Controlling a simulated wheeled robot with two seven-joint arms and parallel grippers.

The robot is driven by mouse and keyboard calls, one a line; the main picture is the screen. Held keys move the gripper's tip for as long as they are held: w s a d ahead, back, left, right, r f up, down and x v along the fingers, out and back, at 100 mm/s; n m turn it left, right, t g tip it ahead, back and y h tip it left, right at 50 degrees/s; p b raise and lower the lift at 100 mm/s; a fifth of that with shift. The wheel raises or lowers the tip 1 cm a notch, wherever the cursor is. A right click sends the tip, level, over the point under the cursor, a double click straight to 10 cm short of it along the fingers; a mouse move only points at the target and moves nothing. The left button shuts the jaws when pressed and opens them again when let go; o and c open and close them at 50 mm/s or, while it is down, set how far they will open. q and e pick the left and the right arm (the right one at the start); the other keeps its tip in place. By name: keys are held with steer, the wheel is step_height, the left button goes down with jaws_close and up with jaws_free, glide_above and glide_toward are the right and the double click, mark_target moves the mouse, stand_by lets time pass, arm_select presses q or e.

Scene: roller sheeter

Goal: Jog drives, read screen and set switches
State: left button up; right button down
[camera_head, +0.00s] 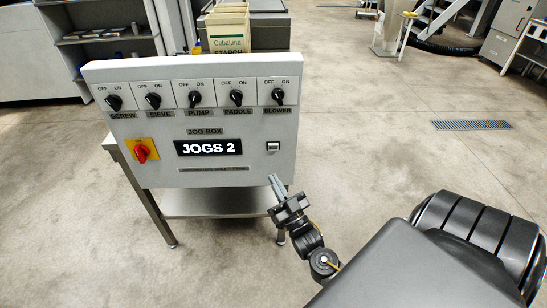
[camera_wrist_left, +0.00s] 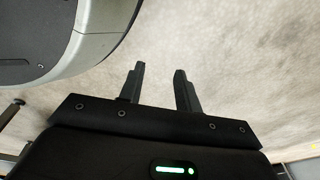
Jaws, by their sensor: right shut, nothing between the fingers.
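The grey jog box (camera_head: 165,172) stands on a metal stand and faces me. Its screen (camera_head: 208,147) reads "JOGS 2". Along the top are black rotary switches marked OFF and ON: SCREW (camera_head: 114,102), SIEVE (camera_head: 153,101), PUMP (camera_head: 195,99), PADDLE (camera_head: 236,98) and BLOWER (camera_head: 278,97). Their pointers are too small to read surely. A red knob (camera_head: 142,152) sits on a yellow plate at left; a small button or rocker (camera_head: 273,147) is at right. My right gripper (camera_head: 275,181) is shut and empty, just below the button. My left gripper (camera_wrist_left: 158,77) is open and empty over bare floor.
The stand's lower shelf (camera_head: 217,205) is bare. A box labelled Cebalina Starch (camera_head: 228,30) is behind the panel. Shelving (camera_head: 105,45) stands at back left. The floor to the right is open, with a drain grate (camera_head: 472,125). Stairs and cabinets are far right.

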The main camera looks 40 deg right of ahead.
mark_target(273, 147)
arm_select(q)
steer(key=shift+w+f, duration=0.1)
steer(key=shift+w, duration=0.1)
arm_select(e)
steer(key=shift+s+d+r+t, duration=0.1)
steer(key=shift+s+r+t, duration=0.1)
steer(key=shift+r, duration=0.3)
steer(key=shift+s+r+t, duration=0.1)
steer(key=shift+r+t, duration=0.1)
steer(key=shift+r, duration=0.25)
steer(key=shift+w, duration=0.1)
